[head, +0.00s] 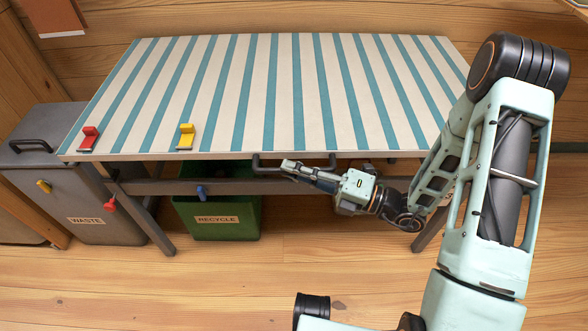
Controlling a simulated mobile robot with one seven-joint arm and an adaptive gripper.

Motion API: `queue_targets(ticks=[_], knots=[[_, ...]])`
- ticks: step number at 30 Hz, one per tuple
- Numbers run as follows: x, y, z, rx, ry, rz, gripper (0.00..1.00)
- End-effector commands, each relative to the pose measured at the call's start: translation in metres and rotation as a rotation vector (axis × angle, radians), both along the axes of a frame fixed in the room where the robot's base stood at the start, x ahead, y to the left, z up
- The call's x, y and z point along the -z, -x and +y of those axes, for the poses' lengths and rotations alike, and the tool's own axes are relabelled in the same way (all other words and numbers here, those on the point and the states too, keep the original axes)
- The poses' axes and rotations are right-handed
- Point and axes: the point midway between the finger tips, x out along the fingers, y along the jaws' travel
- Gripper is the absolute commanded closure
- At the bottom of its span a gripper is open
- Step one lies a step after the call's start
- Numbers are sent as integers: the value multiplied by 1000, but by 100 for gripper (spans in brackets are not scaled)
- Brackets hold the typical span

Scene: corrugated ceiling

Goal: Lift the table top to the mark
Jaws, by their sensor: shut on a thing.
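The table top (262,90) has cream and teal stripes and lies flat on its dark frame in the head view. A dark bar handle (258,165) hangs under its front edge, right of the middle. My gripper (287,168) is at this handle, coming from the right, and is shut on it. The fingers hide part of the bar. A red piece (88,138) and a yellow piece (186,137) stand on the top's front edge at the left. I cannot tell which thing is the mark.
A grey waste bin (100,205) stands at the left and a green recycle bin (217,222) under the table. The table's surface is otherwise bare, with a wooden wall behind.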

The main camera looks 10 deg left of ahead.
Motion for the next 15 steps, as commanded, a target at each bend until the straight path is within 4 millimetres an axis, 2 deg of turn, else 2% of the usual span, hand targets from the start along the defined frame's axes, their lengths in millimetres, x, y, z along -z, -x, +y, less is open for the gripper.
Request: queue_targets(ticks=[8,15], knots=[[-4,0,0,0,-1,0,100],[-28,-1,-1,2,-6,-1,100]])
